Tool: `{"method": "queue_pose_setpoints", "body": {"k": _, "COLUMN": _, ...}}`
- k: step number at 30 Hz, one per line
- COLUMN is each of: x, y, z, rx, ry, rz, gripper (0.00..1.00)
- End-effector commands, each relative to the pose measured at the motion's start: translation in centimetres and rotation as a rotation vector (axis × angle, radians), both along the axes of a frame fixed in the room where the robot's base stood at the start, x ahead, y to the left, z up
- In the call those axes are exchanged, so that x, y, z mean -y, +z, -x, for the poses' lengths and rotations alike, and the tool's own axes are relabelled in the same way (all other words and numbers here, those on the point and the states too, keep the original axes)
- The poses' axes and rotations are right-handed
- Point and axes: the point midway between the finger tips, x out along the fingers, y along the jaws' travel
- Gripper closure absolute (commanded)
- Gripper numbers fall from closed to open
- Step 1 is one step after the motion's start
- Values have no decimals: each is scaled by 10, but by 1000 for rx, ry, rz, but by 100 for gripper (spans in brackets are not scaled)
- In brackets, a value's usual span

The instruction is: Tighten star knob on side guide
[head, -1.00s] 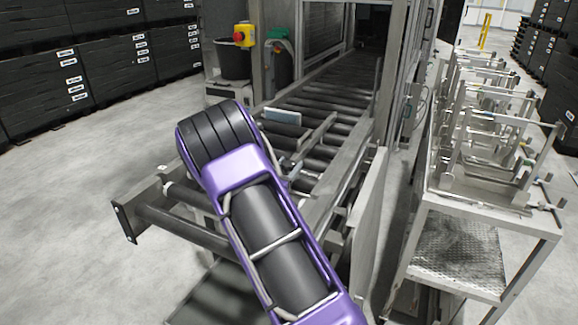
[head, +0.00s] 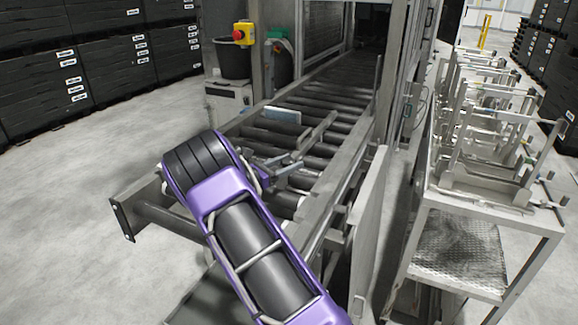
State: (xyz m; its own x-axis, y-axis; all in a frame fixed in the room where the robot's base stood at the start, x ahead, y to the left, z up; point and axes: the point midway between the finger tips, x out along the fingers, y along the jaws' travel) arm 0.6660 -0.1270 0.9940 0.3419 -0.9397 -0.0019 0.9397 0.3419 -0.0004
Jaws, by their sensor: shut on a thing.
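The side guide (head: 318,132) is a slim grey metal rail above the rollers, near the front of the roller conveyor. My purple arm reaches up from the bottom of the head view and bends at a black ribbed joint. My gripper (head: 284,177) shows only partly, as small grey metal parts just right of that joint, by the near end of the guide. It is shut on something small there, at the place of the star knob. The knob itself cannot be made out; the jaws and my arm cover it.
The roller conveyor (head: 345,100) runs back into the machine. A grey metal panel (head: 368,235) stands along its right side. A steel rack (head: 480,208) with metal frames is at right. A yellow box with a red button (head: 243,35) is behind. The floor at left is clear.

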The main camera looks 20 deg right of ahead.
Motion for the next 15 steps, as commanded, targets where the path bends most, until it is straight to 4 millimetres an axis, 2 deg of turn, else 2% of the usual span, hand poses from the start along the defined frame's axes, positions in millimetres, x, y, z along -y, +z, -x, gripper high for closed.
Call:
{"method": "queue_pose_setpoints", "body": {"k": 6, "x": 0, "y": -4, "z": -1, "rx": 4, "ry": -192, "rz": 0, "gripper": 97}}
{"method": "queue_pose_setpoints", "body": {"k": 15, "x": 0, "y": -3, "z": 0, "rx": 2, "ry": -365, "rz": 2, "gripper": 97}}
